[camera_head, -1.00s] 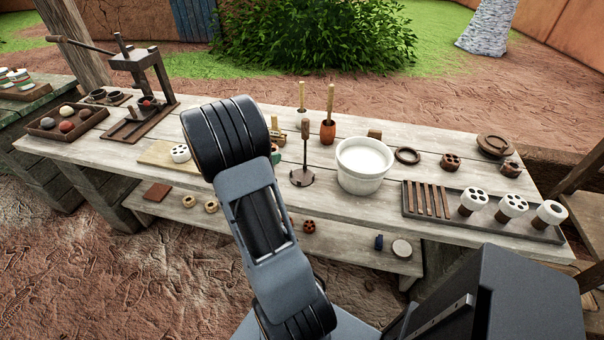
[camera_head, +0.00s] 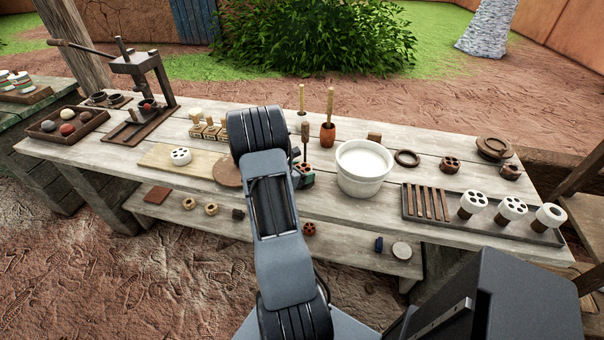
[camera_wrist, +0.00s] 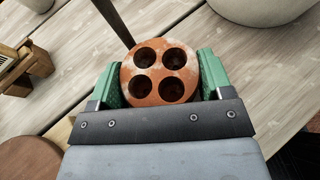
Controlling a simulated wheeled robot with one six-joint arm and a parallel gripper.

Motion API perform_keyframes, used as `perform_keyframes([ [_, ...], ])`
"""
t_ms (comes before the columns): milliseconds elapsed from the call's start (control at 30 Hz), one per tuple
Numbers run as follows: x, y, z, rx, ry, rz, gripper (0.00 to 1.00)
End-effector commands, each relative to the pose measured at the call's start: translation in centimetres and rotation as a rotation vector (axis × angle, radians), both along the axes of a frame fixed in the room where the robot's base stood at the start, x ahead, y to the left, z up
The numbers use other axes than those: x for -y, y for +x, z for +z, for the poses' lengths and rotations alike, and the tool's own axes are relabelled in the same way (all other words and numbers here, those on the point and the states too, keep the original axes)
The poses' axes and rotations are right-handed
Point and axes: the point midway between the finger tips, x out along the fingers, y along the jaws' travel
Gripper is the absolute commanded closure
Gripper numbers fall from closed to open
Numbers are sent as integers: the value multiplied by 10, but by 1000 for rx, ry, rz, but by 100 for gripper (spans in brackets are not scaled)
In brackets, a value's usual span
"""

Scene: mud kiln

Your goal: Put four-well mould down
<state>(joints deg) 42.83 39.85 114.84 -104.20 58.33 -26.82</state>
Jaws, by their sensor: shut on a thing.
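The four-well mould is a round terracotta-brown block with four dark holes and pale dusting on its top. It fills the middle of the wrist view (camera_wrist: 160,72), between the green fingers of my gripper (camera_wrist: 160,82), which is shut on its sides. Its top faces the wrist camera. In the head view a small part of the mould (camera_head: 303,168) shows to the right of my arm, left of the white bowl (camera_head: 363,168). My arm hides the rest. I cannot tell whether its underside touches the table (camera_head: 105,155).
A thin upright rod (camera_wrist: 113,22) stands just beyond the mould. A round wooden disc (camera_head: 227,172) and wooden blocks (camera_head: 209,131) lie left. A board with a white-topped piece (camera_head: 181,156) is farther left. A tray of stamps (camera_head: 487,232) is right. Bare planks lie in front of the bowl.

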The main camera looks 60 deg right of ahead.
Motion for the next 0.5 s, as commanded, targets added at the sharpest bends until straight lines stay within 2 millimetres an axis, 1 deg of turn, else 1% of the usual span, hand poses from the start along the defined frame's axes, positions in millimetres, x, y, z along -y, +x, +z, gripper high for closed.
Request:
perform_keyframes([
  [133, 0, 1, -11, 1, -1, 1, 57],
  [500, -1, 0, -17, -2, 5, 0, 57],
])
